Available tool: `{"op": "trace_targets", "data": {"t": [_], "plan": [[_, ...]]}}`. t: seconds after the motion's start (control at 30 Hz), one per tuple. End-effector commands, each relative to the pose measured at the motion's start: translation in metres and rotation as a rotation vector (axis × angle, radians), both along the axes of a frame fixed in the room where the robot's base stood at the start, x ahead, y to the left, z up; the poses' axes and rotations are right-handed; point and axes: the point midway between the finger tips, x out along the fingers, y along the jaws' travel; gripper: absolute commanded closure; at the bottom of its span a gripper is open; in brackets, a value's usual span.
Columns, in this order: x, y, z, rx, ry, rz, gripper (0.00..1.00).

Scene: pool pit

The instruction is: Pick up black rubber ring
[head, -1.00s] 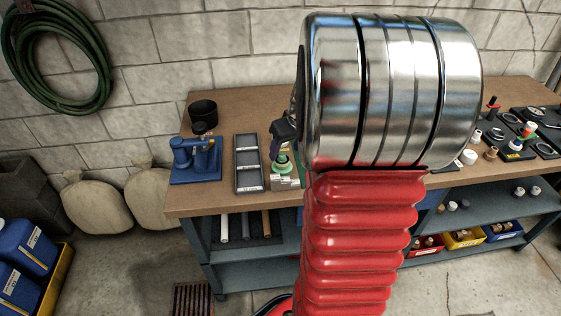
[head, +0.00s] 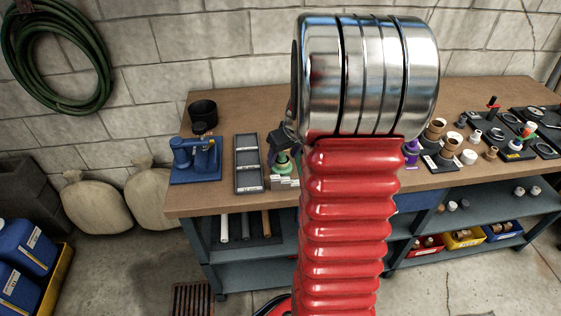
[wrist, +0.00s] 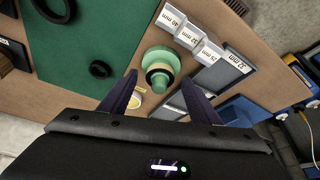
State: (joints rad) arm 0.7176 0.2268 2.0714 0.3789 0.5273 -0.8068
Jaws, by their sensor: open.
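A small black ring (wrist: 101,69) lies flat on the green mat (wrist: 95,40) in the wrist view. A larger black ring (wrist: 55,10) is partly cut off at the top edge. A green stepped cone (wrist: 160,60) has a dark band around it near its narrow end; I cannot tell whether this is a separate ring. My gripper (wrist: 160,77) is open, its two dark fingers apart on either side of the cone's near end in the picture. The small ring is left of the left finger. In the head view my arm hides most of the gripper and the mat.
White-labelled size blocks (wrist: 193,35) stand beside the cone. A grey compartment tray (head: 249,163) and a blue press-like tool (head: 195,158) are on the bench at left. Several small parts and fittings crowd the bench at right. The bench's front edge is close.

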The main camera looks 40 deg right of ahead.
Motion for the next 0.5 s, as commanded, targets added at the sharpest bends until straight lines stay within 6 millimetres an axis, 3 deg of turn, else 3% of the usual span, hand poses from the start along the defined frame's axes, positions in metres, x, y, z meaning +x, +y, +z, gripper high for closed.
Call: {"op": "trace_targets", "data": {"t": [0.23, 0.5], "plan": [[-0.0001, 0.0001, 0.0002, 0.0, 0.0, 0.0, 0.43], [0.0, 0.0003, 0.0002, 0.0, 0.0, 0.0, 0.62]]}}
